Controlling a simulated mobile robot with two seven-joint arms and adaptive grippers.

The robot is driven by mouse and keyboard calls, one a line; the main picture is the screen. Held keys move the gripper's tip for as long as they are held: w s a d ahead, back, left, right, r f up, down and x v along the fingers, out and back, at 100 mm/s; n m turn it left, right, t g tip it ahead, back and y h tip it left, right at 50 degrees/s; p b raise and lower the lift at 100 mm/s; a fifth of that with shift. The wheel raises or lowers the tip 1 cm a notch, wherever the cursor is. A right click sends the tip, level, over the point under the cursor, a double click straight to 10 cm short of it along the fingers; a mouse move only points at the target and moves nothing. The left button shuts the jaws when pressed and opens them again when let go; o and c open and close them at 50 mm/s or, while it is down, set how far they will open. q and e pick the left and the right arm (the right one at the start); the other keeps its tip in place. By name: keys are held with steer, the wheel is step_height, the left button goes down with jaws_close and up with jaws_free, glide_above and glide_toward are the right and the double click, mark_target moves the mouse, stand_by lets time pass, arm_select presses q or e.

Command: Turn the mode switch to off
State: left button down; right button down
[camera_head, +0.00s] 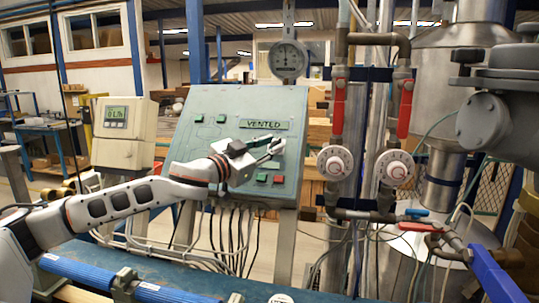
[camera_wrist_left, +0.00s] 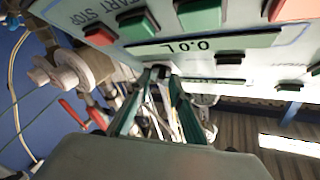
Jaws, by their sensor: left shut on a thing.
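The control panel (camera_head: 200,150) is a grey-green sloped board with buttons and a lit display reading VENTED (camera_head: 263,124). My left gripper (camera_head: 275,147) is at its right side, below that display. In the left wrist view the fingers of the gripper (camera_wrist_left: 160,76) converge at the panel face, with a small dark knob (camera_wrist_left: 158,71), seemingly the mode switch, between their tips. The gripper is shut on it. Most of the knob is hidden by the fingers, so its setting cannot be read. My right gripper is in neither view.
Green (camera_head: 263,177) and red (camera_head: 278,180) buttons sit just below the gripper. A beige meter (camera_head: 125,132) stands left of the panel. Pipes with red-handled valves (camera_head: 337,108) and white dials (camera_head: 335,163) stand close on the right. Blue pipes (camera_head: 95,272) run in front.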

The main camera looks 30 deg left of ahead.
arm_select(q)
steer(key=n+y, duration=0.2)
steer(key=n+t+y, duration=0.1)
steer(key=n, duration=0.1)
steer(key=shift+d+f+y, duration=0.2)
steer(key=shift+d+y, duration=0.1)
steer(key=shift+d+n+y+p, duration=0.1)
steer(key=shift+n+y+p, duration=0.35)
steer(key=shift+n+y, duration=1.65)
steer(key=shift+n, duration=0.4)
steer(key=shift+r+n+y, duration=0.2)
steer(key=shift+n+y, duration=0.4)
steer(key=shift+y, duration=0.1)
steer(key=c, duration=2.2)
jaws_free()
steer(key=shift+w+f, duration=0.1)
